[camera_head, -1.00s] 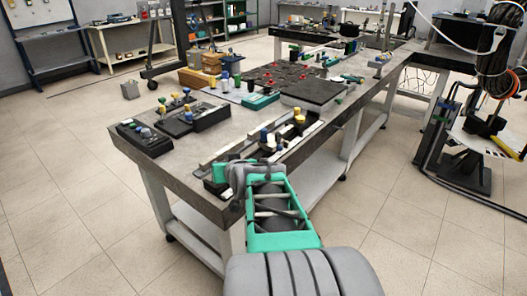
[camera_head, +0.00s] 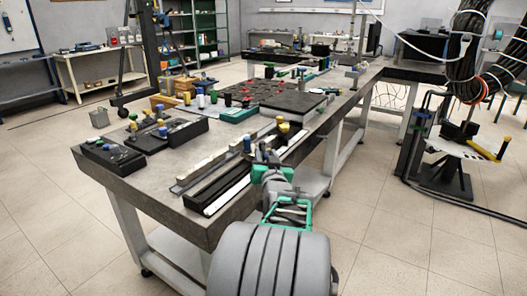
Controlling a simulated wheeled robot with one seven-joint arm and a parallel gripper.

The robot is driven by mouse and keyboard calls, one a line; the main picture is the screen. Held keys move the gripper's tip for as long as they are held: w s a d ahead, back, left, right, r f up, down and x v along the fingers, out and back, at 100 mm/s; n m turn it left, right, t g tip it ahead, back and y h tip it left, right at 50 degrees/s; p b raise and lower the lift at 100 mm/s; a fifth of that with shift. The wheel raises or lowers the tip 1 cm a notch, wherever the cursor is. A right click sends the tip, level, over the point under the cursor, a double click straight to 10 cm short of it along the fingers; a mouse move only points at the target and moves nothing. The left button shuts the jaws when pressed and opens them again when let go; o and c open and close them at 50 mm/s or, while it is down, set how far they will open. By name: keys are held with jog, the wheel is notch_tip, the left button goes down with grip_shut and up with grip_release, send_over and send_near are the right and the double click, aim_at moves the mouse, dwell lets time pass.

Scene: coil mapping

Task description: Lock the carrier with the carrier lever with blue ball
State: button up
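The long rail fixture (camera_head: 222,190) lies along the right edge of the grey workbench (camera_head: 150,190). On it stands a lever with a blue ball (camera_head: 248,143), which looks upright. A yellow knob (camera_head: 283,127) stands on the fixture just behind and to the right of it. My gripper (camera_head: 262,155) is at the bench's right edge, close beside the blue ball on its right. The fingertips are small, dark and partly hidden by my wrist, so I cannot tell whether they touch the lever or are open. The carrier under the lever is mostly hidden.
Black boxes with coloured knobs (camera_head: 172,135) stand on the bench at the left. A dark slab (camera_head: 290,101) and a board with red parts (camera_head: 254,91) lie farther back. A stand with black cable coils (camera_head: 463,60) is at the right. The floor beside the bench is clear.

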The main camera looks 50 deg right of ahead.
aim_at(263, 146)
jog(key=x, duration=0.5)
jog(key=shift+w, duration=0.1)
jog(key=shift+c, duration=0.2)
grip_shut()
dwell(1.0)
